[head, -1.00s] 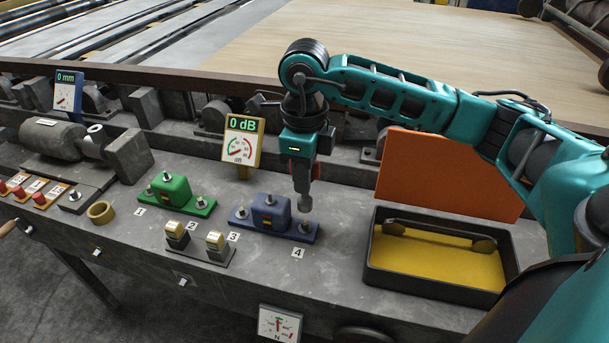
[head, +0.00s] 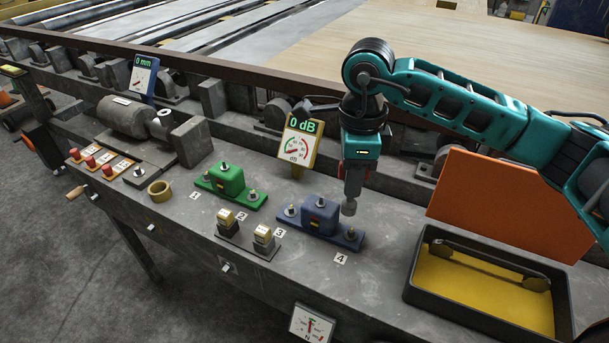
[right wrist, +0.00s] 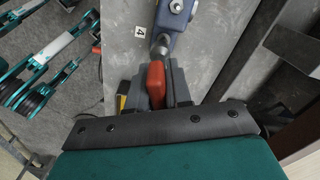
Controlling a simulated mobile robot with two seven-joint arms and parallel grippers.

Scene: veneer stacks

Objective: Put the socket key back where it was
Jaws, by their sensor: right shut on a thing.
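My right gripper (head: 357,168) is shut on the socket key (head: 350,195). The key hangs upright with its grey socket end down, a little above the right-hand bolt (head: 351,234) of the blue block (head: 320,212), near label 4; a small gap shows between them. In the right wrist view the key's red handle (right wrist: 156,82) lies between the fingers, its grey shaft pointing to the blue block (right wrist: 174,14). My left gripper does not show.
The green block (head: 230,182), a brass ring (head: 159,191) and an upright 0 dB gauge (head: 298,142) are to the left. Bare bench lies before the tray.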

